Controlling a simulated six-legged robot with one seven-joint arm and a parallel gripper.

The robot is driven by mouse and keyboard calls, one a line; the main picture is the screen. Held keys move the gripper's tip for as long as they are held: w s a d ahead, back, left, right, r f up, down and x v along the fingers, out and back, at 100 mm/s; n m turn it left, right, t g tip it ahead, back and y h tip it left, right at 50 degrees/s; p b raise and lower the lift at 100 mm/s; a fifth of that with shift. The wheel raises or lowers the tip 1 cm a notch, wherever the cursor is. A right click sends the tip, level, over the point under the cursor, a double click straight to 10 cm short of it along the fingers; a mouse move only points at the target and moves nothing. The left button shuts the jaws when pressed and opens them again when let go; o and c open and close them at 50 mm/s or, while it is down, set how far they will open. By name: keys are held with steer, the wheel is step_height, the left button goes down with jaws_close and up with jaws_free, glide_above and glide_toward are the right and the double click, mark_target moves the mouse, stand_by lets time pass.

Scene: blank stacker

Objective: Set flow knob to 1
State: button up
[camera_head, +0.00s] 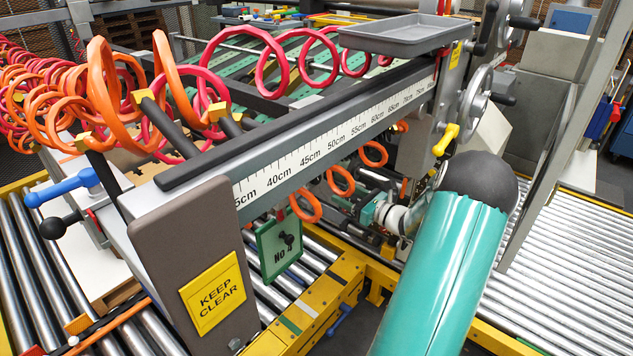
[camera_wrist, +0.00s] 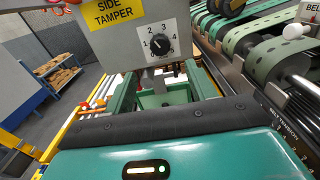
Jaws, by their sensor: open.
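The plate is on a grey box (camera_wrist: 117,53) under a yellow SIDE TAMPER label (camera_wrist: 109,12). No flow label is legible. My gripper (camera_wrist: 160,84) is open, its two green fingers apart below the knob and not touching it. In the head view, the knob cannot be made out, and my teal arm covers part of the machine.
Green perforated belts (camera_wrist: 247,40) run close on the right in the wrist view. In the head view, a ruler beam (camera_head: 335,135) crosses the middle, with orange coiled hoses (camera_head: 105,85) at left. Rollers (camera_head: 560,270) lie at right. A yellow lever (camera_head: 446,139) sticks out near my arm.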

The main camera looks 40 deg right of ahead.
mark_target(319, 181)
steer(key=w, duration=1)
steer(key=shift+w+a, duration=0.15)
steer(key=shift+a, duration=0.25)
steer(key=c, duration=1)
